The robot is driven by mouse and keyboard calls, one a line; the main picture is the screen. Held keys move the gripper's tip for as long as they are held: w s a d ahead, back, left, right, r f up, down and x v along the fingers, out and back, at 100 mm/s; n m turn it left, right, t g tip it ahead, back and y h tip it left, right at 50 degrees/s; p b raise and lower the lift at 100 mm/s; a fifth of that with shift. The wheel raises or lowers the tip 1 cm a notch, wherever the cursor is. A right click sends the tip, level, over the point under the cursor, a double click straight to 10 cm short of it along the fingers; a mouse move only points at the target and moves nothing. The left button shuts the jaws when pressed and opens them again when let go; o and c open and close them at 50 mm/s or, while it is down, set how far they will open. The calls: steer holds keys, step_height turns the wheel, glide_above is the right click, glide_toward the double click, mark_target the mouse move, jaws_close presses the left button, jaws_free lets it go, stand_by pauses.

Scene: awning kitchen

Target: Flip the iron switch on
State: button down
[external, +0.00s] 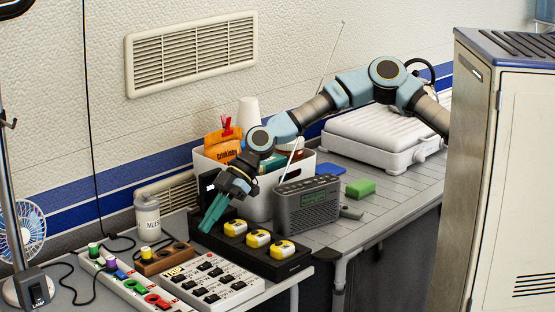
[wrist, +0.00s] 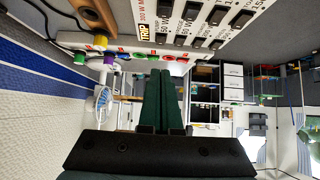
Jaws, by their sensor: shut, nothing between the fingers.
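A white switch panel (external: 226,292) with several black rocker switches lies on the near table; it also shows at the top of the wrist view (wrist: 168,8). A white power strip (external: 119,283) with colored plugs and red and green switches lies left of it and shows in the wrist view (wrist: 127,45). I cannot read which switch is the iron's. My gripper (external: 206,227) has green fingers, pressed together and empty. They point down and left, above the table behind the panel. In the wrist view the fingers (wrist: 161,74) reach toward the strip.
A black charger (external: 283,266) with yellow batteries stands right of the panel. A grey radio (external: 306,205) and white bin (external: 262,206) stand behind it. A brown block (external: 160,263) and white jar (external: 147,214) are near the strip. A blue fan (external: 22,235) is far left.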

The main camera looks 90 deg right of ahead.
steer(key=shift+w+a+r+b+v, duration=0.1)
steer(key=shift+r+b+v, duration=0.05)
steer(key=shift+v, duration=0.65)
steer(key=shift+w+a+r+b+v, duration=0.1)
steer(key=shift+v, duration=0.65)
steer(key=shift+a+r+b+v, duration=0.1)
steer(key=shift+r+b+v, duration=0.05)
steer(key=shift+v, duration=0.65)
steer(key=shift+f, duration=0.1)
steer(key=s+a+f+m+g+h, duration=0.15)
steer(key=s+a+f, duration=0.25)
steer(key=s, duration=0.4)
steer(key=s+a+f+g+h, duration=0.2)
steer(key=s+a+f+g, duration=0.1)
steer(key=s, duration=0.4)
steer(key=s+d+r+m+h, duration=0.1)
steer(key=s+m, duration=0.3)
steer(key=s, duration=0.8)
steer(key=s+d+r+m+h, duration=0.1)
steer(key=s+d+m, duration=0.3)
steer(key=s, duration=0.8)
steer(key=shift+d+r+m+g+h, duration=0.2)
steer(key=shift+d+m+g+h, duration=0.2)
steer(key=shift+h, duration=0.45)
